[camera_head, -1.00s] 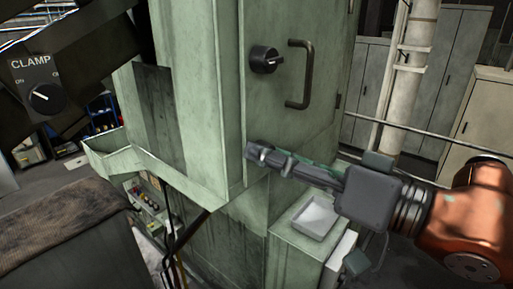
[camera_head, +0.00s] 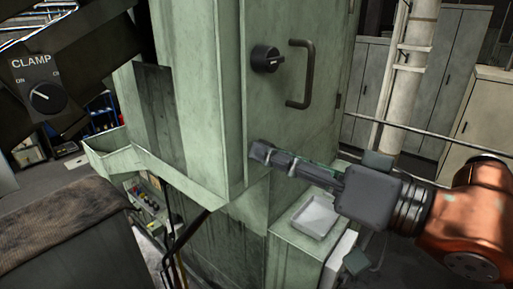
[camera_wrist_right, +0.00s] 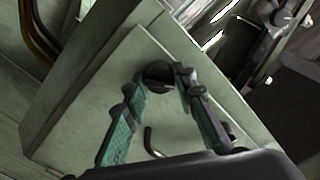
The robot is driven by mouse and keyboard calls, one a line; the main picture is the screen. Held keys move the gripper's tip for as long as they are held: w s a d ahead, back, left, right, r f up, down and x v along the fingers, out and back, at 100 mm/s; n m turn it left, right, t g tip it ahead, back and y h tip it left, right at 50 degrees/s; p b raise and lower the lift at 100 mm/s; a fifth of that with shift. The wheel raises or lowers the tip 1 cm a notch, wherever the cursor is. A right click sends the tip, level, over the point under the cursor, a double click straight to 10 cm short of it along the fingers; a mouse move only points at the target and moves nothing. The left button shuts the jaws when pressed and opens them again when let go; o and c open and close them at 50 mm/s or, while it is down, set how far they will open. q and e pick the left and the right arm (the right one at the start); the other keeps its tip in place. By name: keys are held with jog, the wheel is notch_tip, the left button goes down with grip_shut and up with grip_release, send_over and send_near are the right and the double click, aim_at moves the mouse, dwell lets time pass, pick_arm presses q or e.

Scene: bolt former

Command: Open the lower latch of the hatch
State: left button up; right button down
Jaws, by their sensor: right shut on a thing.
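The hatch (camera_head: 290,115) is a pale green door, seemingly closed, with a dark curved handle (camera_head: 304,75). Its upper latch, a black round knob (camera_head: 266,58), sits left of the handle. My right gripper (camera_head: 262,152) reaches in from the right to the lower left part of the hatch. There its fingers hide the lower latch in the head view. In the right wrist view, the lower latch (camera_wrist_right: 158,75) is a dark round knob between the green-padded fingertips of my right gripper (camera_wrist_right: 162,78), shut on it. My left gripper is out of view.
A panel marked CLAMP with a black knob (camera_head: 42,97) is at the upper left. A pale tray (camera_head: 315,217) lies on a green ledge below my right gripper. Grey cabinets (camera_head: 365,90) and a white pipe (camera_head: 405,75) stand behind at the right.

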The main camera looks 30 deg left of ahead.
jog(key=m+b, duration=0.4)
jog(key=m, duration=0.3)
jog(key=shift+m, duration=0.4)
jog(key=c, duration=1.4)
grip_release()
jog(key=shift+d+b, duration=0.1)
jog(key=shift+b, duration=0.2)
